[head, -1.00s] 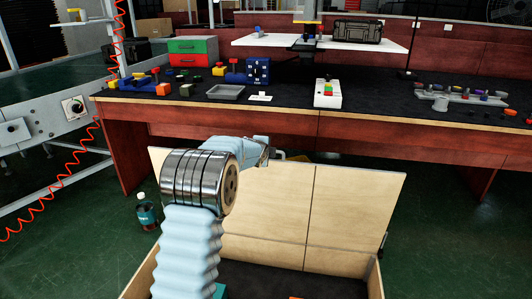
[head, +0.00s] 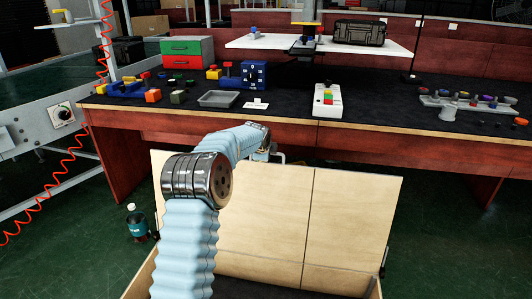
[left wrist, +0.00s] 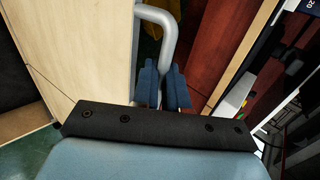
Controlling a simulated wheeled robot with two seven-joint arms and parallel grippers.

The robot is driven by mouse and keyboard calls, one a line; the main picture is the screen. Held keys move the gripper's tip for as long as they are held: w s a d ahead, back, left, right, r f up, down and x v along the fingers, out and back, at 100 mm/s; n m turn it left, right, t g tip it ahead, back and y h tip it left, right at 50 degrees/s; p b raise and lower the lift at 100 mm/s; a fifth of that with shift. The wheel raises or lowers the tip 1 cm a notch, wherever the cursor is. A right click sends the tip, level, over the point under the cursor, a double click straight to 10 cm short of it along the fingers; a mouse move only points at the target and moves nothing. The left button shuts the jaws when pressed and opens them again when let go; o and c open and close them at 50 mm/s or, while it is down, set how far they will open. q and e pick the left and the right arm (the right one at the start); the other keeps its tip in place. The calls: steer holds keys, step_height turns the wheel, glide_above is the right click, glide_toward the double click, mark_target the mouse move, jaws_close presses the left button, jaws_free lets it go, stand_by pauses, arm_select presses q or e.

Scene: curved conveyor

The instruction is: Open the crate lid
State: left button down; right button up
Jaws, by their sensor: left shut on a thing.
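The crate lid (head: 340,225) is a pale wooden panel standing raised at the back of the crate, its inner face towards me. The crate's rim (head: 140,280) shows at the bottom of the head view; most of the crate is out of frame. My left arm reaches over the lid's top edge, and its gripper is mostly hidden there in the head view. In the left wrist view the left gripper (left wrist: 162,68) has its two blue fingers closed around the grey tubular handle (left wrist: 165,18) beside the lid panel (left wrist: 80,50). My right gripper is not in view.
A long workbench (head: 400,135) with a dark top stands close behind the lid, holding a grey tray (head: 218,99), a white button box (head: 327,101) and coloured parts. A bottle (head: 136,222) stands on the green floor left of the crate. A conveyor (head: 45,115) is at left.

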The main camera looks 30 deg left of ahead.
arm_select(q)
steer(key=c, duration=1.3)
jaws_free()
steer(key=shift+s+d+f, duration=0.1)
steer(key=shift+d+f, duration=0.05)
steer(key=shift+f, duration=0.4)
steer(key=b+v, duration=0.2)
steer(key=v, duration=1.2)
steer(key=shift+r, duration=0.25)
